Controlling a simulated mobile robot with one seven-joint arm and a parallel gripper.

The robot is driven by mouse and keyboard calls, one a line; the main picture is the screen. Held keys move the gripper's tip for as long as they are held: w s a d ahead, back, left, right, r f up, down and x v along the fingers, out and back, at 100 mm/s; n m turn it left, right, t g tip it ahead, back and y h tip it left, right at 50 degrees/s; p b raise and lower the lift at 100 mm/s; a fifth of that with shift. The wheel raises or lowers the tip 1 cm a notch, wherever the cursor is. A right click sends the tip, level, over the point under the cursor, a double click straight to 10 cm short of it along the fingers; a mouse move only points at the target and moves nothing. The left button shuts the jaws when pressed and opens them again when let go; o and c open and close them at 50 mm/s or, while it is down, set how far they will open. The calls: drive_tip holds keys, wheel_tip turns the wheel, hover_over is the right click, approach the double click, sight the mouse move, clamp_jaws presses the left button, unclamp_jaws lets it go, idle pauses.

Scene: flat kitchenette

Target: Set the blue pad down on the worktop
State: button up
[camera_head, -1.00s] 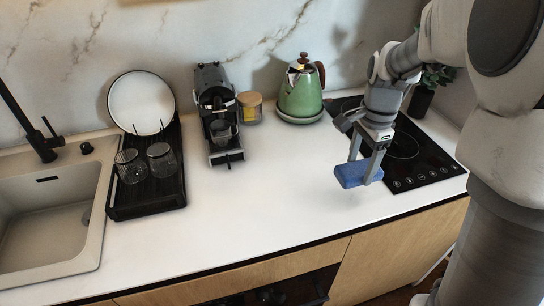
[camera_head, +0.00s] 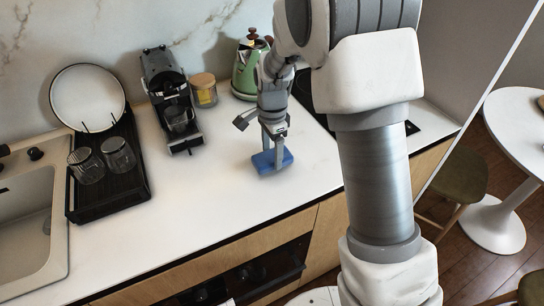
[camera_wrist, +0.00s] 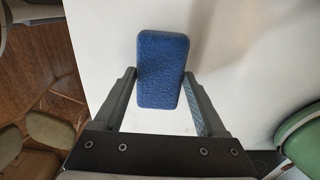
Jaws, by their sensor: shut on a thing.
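The blue pad (camera_head: 271,162) is a small rounded block held between the fingers of my gripper (camera_head: 273,152). In the wrist view the pad (camera_wrist: 162,70) shows between the two fingers (camera_wrist: 161,95), which are shut on its sides. The pad is over bare white worktop (camera_head: 215,205), left of the hob and in front of the kettle. It is low and close to the surface; I cannot tell whether it touches. The worktop also shows behind the pad in the wrist view (camera_wrist: 235,70).
A green kettle (camera_head: 246,72), a jar (camera_head: 204,92) and a coffee machine (camera_head: 168,95) stand at the back. A black dish rack (camera_head: 125,178) with glasses is at the left by the sink (camera_head: 22,225).

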sight(272, 156)
drive_tip(key=shift+f, duration=1.1)
drive_tip(key=o, duration=1.1)
drive_tip(key=shift+f, duration=0.1)
drive_tip(key=shift+o, duration=0.2)
wheel_tip(272, 156, up, 12)
drive_tip(key=r, duration=0.1)
drive_tip(key=s+d+r+n+t, duration=0.3)
drive_tip(key=s+d+r+n, duration=0.3)
drive_tip(key=s+r, duration=0.35)
drive_tip(key=s+d+n+t, duration=0.1)
drive_tip(key=s+d+n, duration=0.1)
drive_tip(key=s, duration=0.5)
drive_tip(key=s+d+r+n+t, duration=0.1)
drive_tip(key=s+d+n, duration=0.1)
drive_tip(key=s+n, duration=0.3)
drive_tip(key=shift+s+t+p, duration=0.3)
drive_tip(key=shift+s, duration=0.7)
